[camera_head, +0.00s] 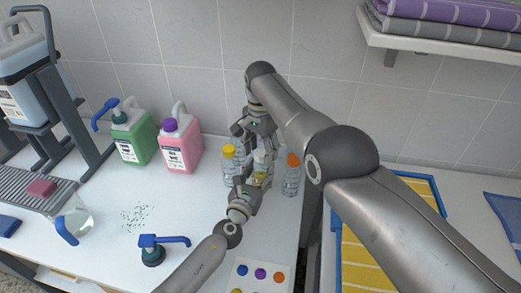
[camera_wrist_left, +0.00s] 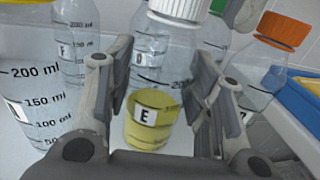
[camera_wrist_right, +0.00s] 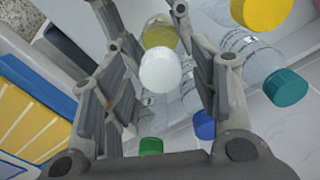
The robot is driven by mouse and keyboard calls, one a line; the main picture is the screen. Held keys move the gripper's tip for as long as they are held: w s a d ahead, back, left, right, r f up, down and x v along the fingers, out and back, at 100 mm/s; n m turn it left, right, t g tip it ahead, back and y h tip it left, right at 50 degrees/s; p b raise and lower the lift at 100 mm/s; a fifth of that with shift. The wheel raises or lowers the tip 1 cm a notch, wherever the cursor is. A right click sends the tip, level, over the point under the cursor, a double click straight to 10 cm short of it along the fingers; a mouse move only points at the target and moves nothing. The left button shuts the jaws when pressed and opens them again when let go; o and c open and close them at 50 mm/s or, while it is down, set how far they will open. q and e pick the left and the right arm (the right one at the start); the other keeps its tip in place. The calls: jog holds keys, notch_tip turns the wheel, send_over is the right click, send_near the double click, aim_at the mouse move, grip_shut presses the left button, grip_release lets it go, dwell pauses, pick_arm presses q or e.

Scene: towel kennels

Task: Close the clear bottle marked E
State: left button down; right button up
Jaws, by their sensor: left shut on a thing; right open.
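The clear bottle marked E (camera_wrist_left: 150,118) stands upright in the left wrist view, with yellow liquid low inside and its label facing me. A white cap (camera_wrist_left: 178,8) sits at its top; I cannot tell whether it is screwed tight. My left gripper (camera_head: 256,182) is shut on the bottle from the front, one finger on each side. My right gripper (camera_head: 258,132) is above and behind the bottle, open. In the right wrist view the white cap (camera_wrist_right: 160,70) lies between its spread fingers, apparently without contact. In the head view the arms partly hide the bottle.
A yellow-capped bottle (camera_head: 229,166) stands close at left, an orange-capped bottle (camera_head: 291,176) close at right. Teal-capped (camera_wrist_right: 286,87), blue-capped (camera_wrist_right: 204,125) and green-capped (camera_wrist_right: 151,146) bottles crowd behind. A pink jug (camera_head: 179,147) and green jug (camera_head: 134,137) stand further left.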

jog(key=shift+r, duration=0.15)
jog(key=shift+r, duration=3.6)
pick_arm(q)
jog(key=c, duration=0.6)
grip_release()
jog(key=v, duration=1.2)
jog(key=shift+a, duration=0.1)
